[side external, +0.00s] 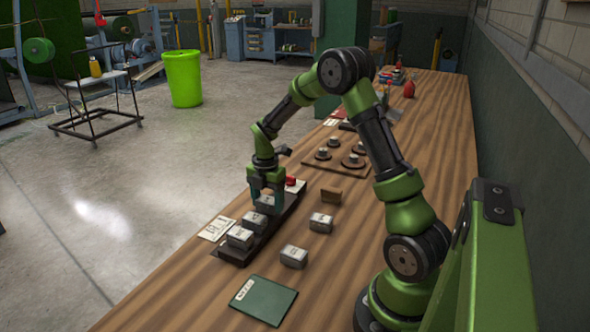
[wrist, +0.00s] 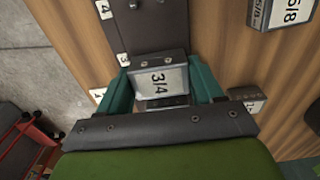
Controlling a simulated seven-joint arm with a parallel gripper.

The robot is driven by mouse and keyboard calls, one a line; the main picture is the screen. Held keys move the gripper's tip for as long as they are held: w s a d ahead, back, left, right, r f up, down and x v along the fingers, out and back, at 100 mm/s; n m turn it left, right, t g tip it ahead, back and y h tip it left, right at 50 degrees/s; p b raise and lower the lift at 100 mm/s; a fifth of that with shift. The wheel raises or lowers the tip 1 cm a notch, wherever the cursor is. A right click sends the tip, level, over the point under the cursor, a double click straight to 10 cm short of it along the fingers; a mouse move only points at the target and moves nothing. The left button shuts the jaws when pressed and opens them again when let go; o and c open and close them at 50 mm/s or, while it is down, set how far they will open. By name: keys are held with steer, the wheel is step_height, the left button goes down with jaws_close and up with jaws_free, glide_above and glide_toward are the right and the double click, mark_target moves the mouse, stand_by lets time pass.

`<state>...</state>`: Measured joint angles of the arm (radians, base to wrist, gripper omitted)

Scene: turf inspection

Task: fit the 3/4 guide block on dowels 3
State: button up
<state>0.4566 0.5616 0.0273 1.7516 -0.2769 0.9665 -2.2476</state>
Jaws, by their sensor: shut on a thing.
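My gripper (side external: 266,194) is shut on the 3/4 guide block (wrist: 160,79), a grey block whose pale face reads "3/4". Its teal fingers grip the block from both sides. In the side external view the held block (side external: 265,204) is over or on the dark rail (side external: 229,254). In the wrist view the rail (wrist: 151,22) runs up beyond the block, with small labels "4" (wrist: 104,8) and "3" (wrist: 123,60) along its left edge. The block is close to the "3" label. Dowels 3 are hidden, and I cannot tell whether the block is seated.
Two grey blocks (side external: 255,222) (side external: 240,237) sit on the rail's near part. Two loose grey blocks (side external: 321,222) (side external: 294,256) and a brown block (side external: 331,196) stand to the right. A green folder (side external: 263,300) lies in front. A board with round pieces (side external: 322,166) is farther back.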

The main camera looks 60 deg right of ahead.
steer(key=shift+f, duration=0.65)
steer(key=o, duration=1.2)
step_height(320, 180, up, 17)
steer(key=shift+f, duration=0.1)
